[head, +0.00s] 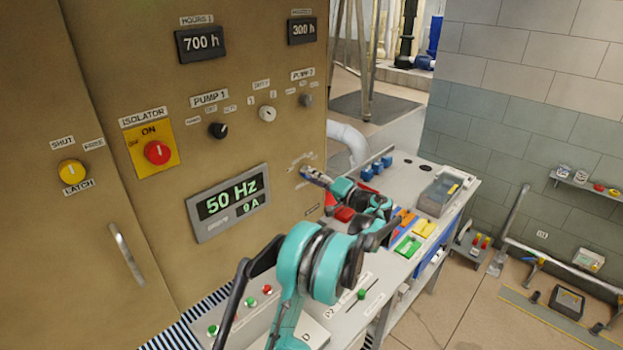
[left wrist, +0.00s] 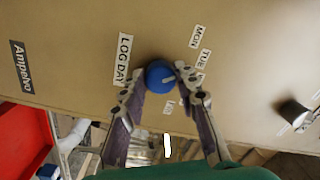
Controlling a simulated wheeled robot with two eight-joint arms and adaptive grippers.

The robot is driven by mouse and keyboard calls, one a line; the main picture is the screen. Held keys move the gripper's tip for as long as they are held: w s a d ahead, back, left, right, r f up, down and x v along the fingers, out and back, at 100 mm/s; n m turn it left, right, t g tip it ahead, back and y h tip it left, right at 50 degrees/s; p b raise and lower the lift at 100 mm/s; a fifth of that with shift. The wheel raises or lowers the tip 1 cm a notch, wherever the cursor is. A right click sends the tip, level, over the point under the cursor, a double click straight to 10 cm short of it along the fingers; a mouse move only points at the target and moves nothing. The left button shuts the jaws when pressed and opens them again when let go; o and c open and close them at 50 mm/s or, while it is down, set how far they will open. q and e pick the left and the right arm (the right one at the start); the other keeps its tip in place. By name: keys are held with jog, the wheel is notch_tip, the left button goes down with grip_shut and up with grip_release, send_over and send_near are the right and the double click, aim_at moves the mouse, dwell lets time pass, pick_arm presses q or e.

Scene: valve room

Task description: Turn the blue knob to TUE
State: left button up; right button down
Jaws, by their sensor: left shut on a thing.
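The blue knob (left wrist: 157,73) is on the tan panel in the left wrist view, beside the LOG DAY label (left wrist: 123,58). My left gripper (left wrist: 154,80) is shut on it, one finger on each side. A pale mark on the knob's face points right. The MON label (left wrist: 196,36) and the TUE label (left wrist: 203,59) are right of the knob. More small labels below them are partly hidden or too small to read. In the head view my left gripper (head: 314,176) is at the panel's right edge and hides most of the knob. My right gripper is not in view.
The tan panel carries a black PUMP 1 knob (head: 218,130), a red isolator knob (head: 157,152) and a 50 Hz display (head: 228,203). A grey bench (head: 405,172) with coloured blocks stands right of the panel, close to my left arm. A dark knob (left wrist: 293,112) also shows in the wrist view.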

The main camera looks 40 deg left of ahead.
pick_arm(q)
jog(key=shift+m, duration=0.6)
jog(key=o, duration=1.2)
jog(key=shift+c, duration=0.2)
jog(key=d, duration=1.2)
jog(key=shift+s, duration=0.35)
jog(key=shift+f, duration=0.1)
